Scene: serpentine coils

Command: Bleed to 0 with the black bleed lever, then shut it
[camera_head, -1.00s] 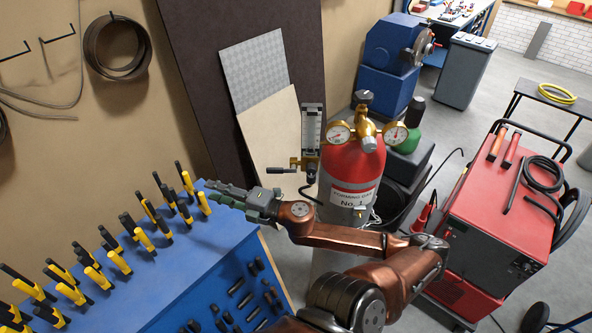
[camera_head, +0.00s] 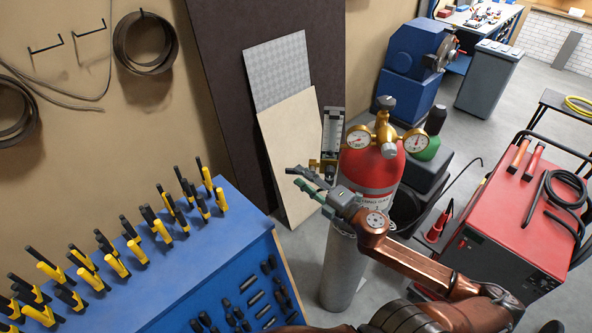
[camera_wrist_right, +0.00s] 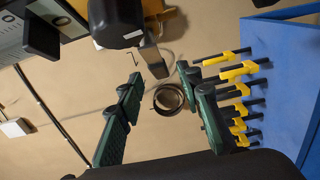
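A red-topped gas cylinder (camera_head: 372,168) stands upright with a brass regulator and two round gauges, left (camera_head: 359,138) and right (camera_head: 415,141); their readings are too small to tell. A clear flow tube (camera_head: 333,132) stands left of it, above a brass valve block. The black bleed lever (camera_head: 298,171) appears to stick out leftward from that block. My right gripper (camera_head: 303,181) is at the lever, its green fingers partly overlapping it in the head view. In the right wrist view the fingers (camera_wrist_right: 165,88) are apart and nothing shows held. The black lever (camera_wrist_right: 115,22) seems to be beyond them.
A blue bench (camera_head: 200,262) with several yellow-black clamps is at left. A red welder cart (camera_head: 510,215) stands close on the right. Pale sheets (camera_head: 293,150) lean on the wall behind the cylinder. Open floor lies between bench and cylinder.

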